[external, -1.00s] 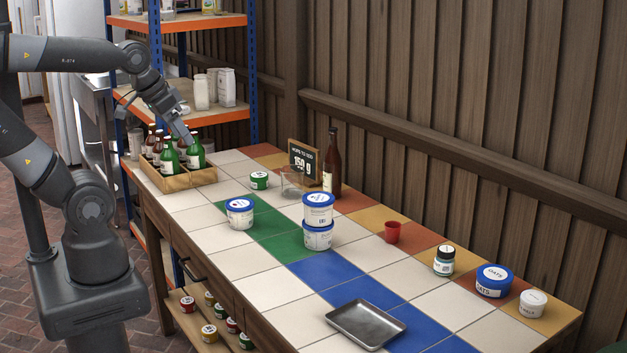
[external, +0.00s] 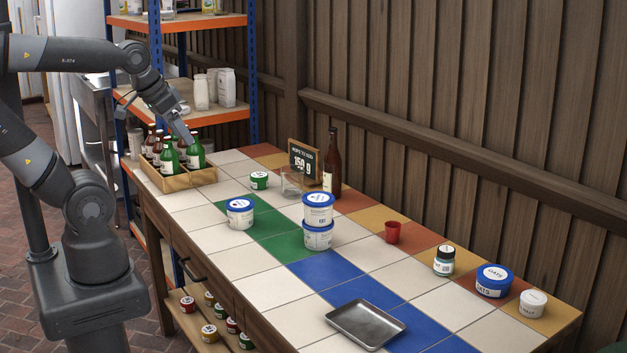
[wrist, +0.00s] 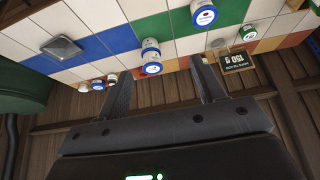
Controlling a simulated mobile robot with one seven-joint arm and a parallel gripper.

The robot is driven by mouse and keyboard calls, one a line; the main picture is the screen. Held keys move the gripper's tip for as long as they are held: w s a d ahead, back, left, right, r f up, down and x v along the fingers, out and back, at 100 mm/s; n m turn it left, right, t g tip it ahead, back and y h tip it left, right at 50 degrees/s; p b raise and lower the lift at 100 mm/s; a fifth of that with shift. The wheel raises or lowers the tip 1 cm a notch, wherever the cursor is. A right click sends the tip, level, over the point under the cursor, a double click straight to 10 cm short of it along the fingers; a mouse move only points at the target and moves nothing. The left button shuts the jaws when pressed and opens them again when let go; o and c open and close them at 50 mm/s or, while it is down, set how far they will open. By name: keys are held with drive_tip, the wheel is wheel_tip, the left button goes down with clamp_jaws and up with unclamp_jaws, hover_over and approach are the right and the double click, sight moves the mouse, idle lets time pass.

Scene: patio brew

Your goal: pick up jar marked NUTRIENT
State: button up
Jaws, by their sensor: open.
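No jar label clearly reads NUTRIENT at this size. Small jars on the tiled table are a dark-lidded jar with a white label (external: 444,262) on the right, a green jar (external: 259,180) near the sign, and a white-lidded jar (external: 533,304) at the right end. The green jar also shows in the wrist view (wrist: 249,32). My gripper (external: 188,137) is over the bottle crate at the table's far left end, well away from the dark-lidded jar. In the wrist view my gripper (wrist: 161,68) has its fingers apart with nothing held between them.
A wooden crate (external: 190,181) holds several bottles. Two stacked blue-lidded tubs (external: 318,222), another tub (external: 240,214), a brown bottle (external: 332,165), a red cup (external: 393,232) and an OATS tub (external: 494,282) stand on the table. A metal tray (external: 366,325) lies in front. Several jars sit on a lower shelf.

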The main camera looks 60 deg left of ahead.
drive_tip(key=shift+o, duration=0.4)
drive_tip(key=shift+o, duration=0.8)
